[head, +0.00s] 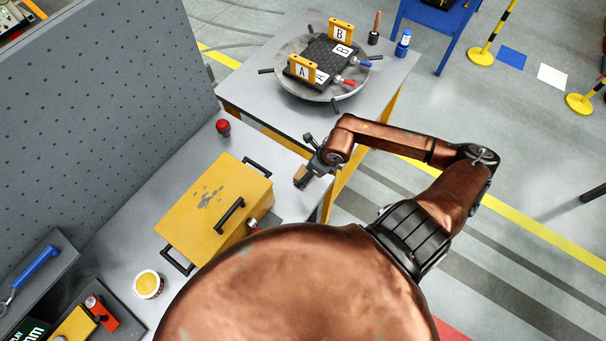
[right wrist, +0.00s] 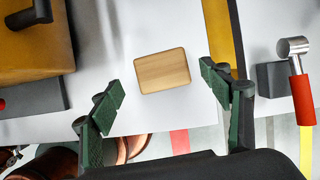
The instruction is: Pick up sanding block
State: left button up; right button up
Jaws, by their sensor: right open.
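A light wooden block (right wrist: 162,71), which looks like the sanding block, lies flat on the grey bench top (right wrist: 105,75) close to its edge. It also shows as a small brown block (head: 301,175) in the head view, partly covered by my gripper. My right gripper (head: 312,166) is just above the block. In the right wrist view the green-padded fingers of this gripper (right wrist: 163,82) are spread wide, one to each side of the block, with nothing held between them. I cannot tell the exact height above it. My left gripper is not in view.
A yellow toolbox (head: 210,205) with black handles stands left of the block. A red knob (head: 223,127) and a small yellow-filled cup (head: 149,284) are also on the bench. A second table holds a round turntable (head: 300,88). A red-handled hammer (right wrist: 301,85) shows at right.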

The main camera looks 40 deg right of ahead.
jog(key=x, duration=0.2)
jog(key=shift+w+d+f, duration=0.1)
jog(key=shift+d+f, duration=0.05)
jog(key=shift+f, duration=0.55)
jog(key=c, duration=0.8)
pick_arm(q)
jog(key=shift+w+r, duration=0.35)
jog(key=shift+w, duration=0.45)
pick_arm(e)
jog(key=c, duration=0.5)
